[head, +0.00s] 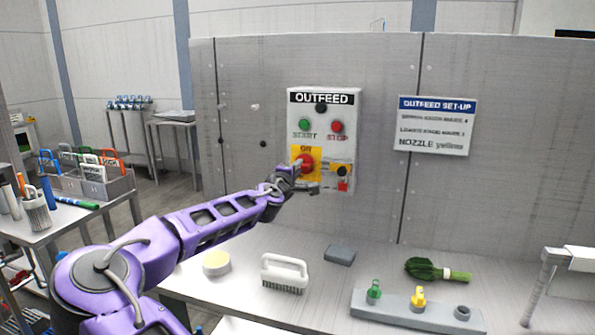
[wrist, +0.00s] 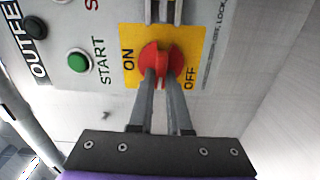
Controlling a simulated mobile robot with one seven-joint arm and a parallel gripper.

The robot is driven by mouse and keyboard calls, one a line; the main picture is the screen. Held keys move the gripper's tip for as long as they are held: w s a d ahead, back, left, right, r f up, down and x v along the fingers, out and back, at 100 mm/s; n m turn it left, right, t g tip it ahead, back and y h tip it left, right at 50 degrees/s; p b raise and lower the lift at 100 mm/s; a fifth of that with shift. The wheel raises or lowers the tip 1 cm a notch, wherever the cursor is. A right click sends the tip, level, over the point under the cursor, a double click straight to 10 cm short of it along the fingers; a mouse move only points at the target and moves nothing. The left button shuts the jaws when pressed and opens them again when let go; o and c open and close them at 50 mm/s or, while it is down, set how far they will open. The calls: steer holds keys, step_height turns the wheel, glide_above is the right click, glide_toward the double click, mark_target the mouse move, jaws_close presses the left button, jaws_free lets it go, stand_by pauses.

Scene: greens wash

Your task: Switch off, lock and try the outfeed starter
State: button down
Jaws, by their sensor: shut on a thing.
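The outfeed starter (head: 352,110) is a pale box on the grey wall panel, with a green START button (head: 304,125) and a red STOP button (head: 337,127). Its red rotary handle (head: 306,160) sits on a yellow plate marked ON and OFF in the wrist view. My gripper (wrist: 162,72) is shut on this red handle (wrist: 174,58), one finger on each side. The fingers hide part of the handle, so I cannot tell its exact setting. A small dark and red item (head: 343,186) is at the box's lower right; I cannot tell if it is a padlock.
A set-up sign (head: 437,125) hangs right of the starter. A tool cart (head: 60,222) stands left.

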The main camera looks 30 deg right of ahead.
steer(key=shift+n, duration=0.4)
steer(key=c, duration=0.9)
jaws_free()
steer(key=shift+o, duration=0.2)
steer(key=v, duration=1.7)
steer(key=shift+a, duration=0.2)
steer(key=shift+s, duration=0.1)
